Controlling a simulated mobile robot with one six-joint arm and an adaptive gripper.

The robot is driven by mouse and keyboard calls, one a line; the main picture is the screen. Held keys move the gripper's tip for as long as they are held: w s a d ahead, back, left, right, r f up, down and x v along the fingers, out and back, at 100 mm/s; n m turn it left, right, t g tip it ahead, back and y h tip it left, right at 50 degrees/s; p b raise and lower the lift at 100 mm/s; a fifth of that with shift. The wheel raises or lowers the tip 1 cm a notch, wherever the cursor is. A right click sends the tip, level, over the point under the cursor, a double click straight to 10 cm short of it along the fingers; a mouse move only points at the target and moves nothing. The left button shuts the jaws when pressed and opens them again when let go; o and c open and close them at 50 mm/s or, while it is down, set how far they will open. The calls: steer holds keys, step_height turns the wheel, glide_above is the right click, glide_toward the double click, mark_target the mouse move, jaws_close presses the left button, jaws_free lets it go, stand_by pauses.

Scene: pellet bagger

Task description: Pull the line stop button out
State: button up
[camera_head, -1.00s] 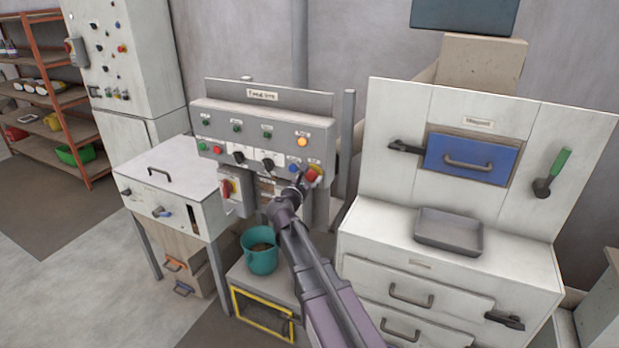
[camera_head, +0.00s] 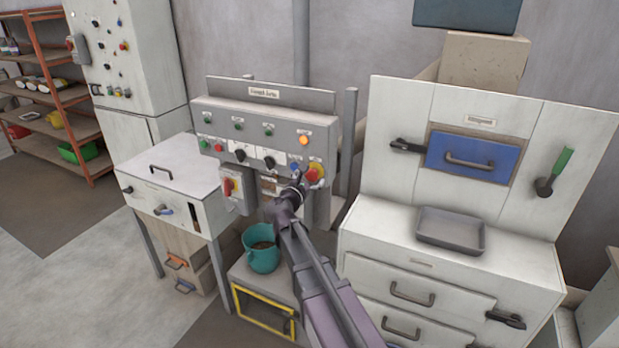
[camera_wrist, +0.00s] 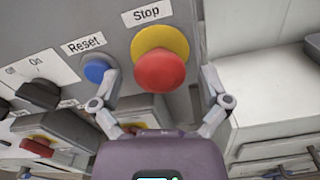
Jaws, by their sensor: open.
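The line stop button is a red mushroom head (camera_wrist: 160,72) on a yellow collar, under a "Stop" label in the wrist view. In the head view the stop button (camera_head: 314,174) sits at the lower right of the grey control panel (camera_head: 212,110). My gripper (camera_wrist: 161,83) is open, with one finger on each side of the red head. The fingers look apart from the head, and the left fingertip is close to the blue Reset button (camera_wrist: 96,71). In the head view my gripper (camera_head: 302,180) is at the panel's lower right, its fingers hard to make out.
A black On/Off knob (camera_wrist: 40,93) is left of Reset. A red-and-yellow switch box (camera_head: 232,189) hangs below the panel. A teal bucket (camera_head: 262,256) stands below my arm. A white cabinet with a grey tray (camera_head: 450,232) is to the right.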

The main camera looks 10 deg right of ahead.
steer(key=v, duration=1.2)
stand_by(0.3)
steer(key=s+d+f+m+g+y, duration=0.2)
steer(key=s+d+f+m+g, duration=0.7)
steer(key=f+m, duration=0.4)
steer(key=s+a+f+m+g+y, duration=0.1)
steer(key=s+f+m+g+y, duration=0.4)
steer(key=m, duration=0.8)
steer(key=s+y, duration=0.3)
steer(key=s, duration=0.1)
steer(key=shift+f+g+y, duration=0.3)
